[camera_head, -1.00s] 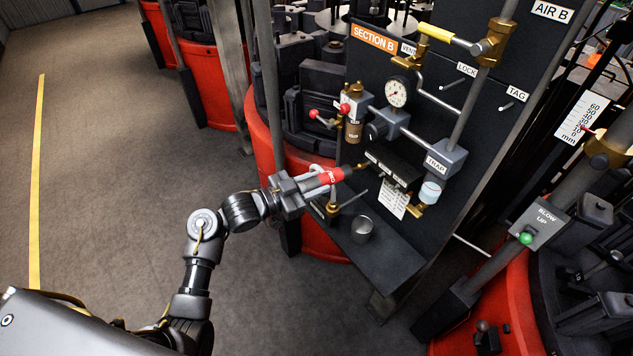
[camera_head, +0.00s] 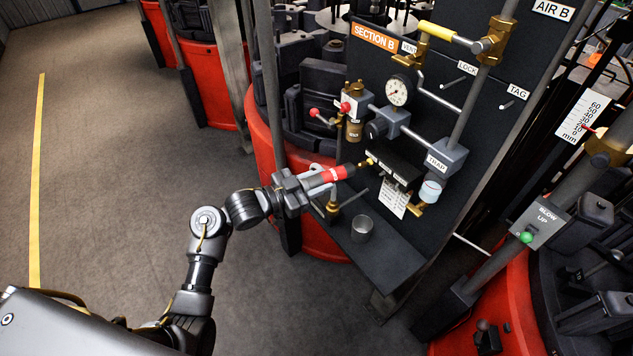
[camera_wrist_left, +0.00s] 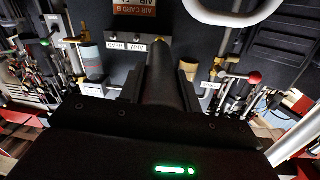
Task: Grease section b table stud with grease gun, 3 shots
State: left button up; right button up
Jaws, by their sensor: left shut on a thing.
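The grease gun (camera_head: 328,175), with a red barrel and a light band, is in my left gripper (camera_head: 300,186), which is shut on it. It points right, toward a black block (camera_head: 396,164) with brass fittings on the SECTION B panel. A brass stud (camera_head: 369,161) is at the block's left end, close to the gun's nose. I cannot tell if they touch. In the left wrist view the gun is a dark cylinder (camera_wrist_left: 160,80) between the fingers, hiding most of what lies ahead. My right gripper is not in view.
The dark panel (camera_head: 460,120) carries a gauge (camera_head: 397,92), pipes, red-knobbed levers and a TRAP box (camera_head: 446,157). A metal cup (camera_head: 362,229) stands on the shelf (camera_head: 395,262) below the gun. Red machine bases stand behind. The floor at left is clear.

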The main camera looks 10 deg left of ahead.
aim_at(306, 187)
pick_arm(q)
jog(key=shift+s+a, duration=0.3)
jog(key=shift+w+d, duration=0.3)
jog(key=shift+w, duration=0.1)
dwell(0.5)
jog(key=shift+s+a+p, duration=0.35)
jog(key=shift+s, duration=0.05)
jog(key=shift+p+v, duration=0.7)
jog(key=shift+v, duration=0.5)
jog(key=v, duration=0.1)
jog(key=p+v, duration=0.1)
jog(key=v, duration=0.2)
jog(key=shift+s+f+p, duration=0.1)
jog(key=shift+s+p, duration=0.25)
jog(key=shift+s, duration=0.15)
jog(key=shift+d, duration=0.1)
